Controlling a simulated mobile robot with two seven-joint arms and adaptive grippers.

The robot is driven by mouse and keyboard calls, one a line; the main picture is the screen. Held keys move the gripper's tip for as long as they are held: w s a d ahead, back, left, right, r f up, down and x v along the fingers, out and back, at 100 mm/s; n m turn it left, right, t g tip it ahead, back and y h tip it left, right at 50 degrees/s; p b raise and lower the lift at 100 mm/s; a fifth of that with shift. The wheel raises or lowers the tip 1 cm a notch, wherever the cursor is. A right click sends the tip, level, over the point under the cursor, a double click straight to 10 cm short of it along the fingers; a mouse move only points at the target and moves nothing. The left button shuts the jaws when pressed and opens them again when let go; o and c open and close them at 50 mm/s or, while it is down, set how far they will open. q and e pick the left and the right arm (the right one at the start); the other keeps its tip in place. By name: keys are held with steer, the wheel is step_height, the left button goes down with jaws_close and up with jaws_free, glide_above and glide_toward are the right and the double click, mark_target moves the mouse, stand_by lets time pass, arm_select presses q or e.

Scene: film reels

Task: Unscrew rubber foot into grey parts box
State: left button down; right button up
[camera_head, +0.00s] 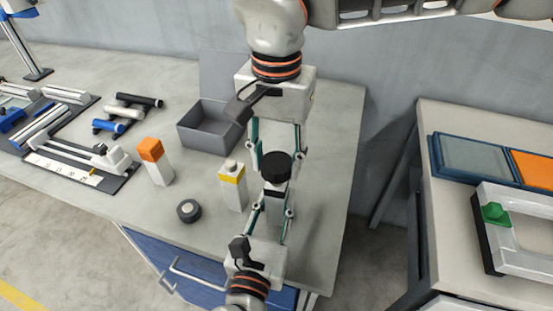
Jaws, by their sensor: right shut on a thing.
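The black round rubber foot (276,167) sits on top of a white upright piece (275,209). My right gripper (275,153) comes down from the top and is shut on the black foot. My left gripper (271,201) comes up from the bottom with its fingers at the white piece; whether they are closed on it is unclear. The grey parts box (203,137) stands open behind and to the left, with its lid raised.
A white block with an orange top (151,152), a yellow-banded white bottle (231,190) and a dark ring (188,211) stand left of the grippers. Tools and rollers (128,104) fill the bench's left. A second bench (440,215) is at right.

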mark_target(277, 162)
steer(key=shift+r, duration=1.85)
arm_select(q)
steer(key=c, duration=1.6)
jaws_free()
steer(key=shift+o, duration=0.2)
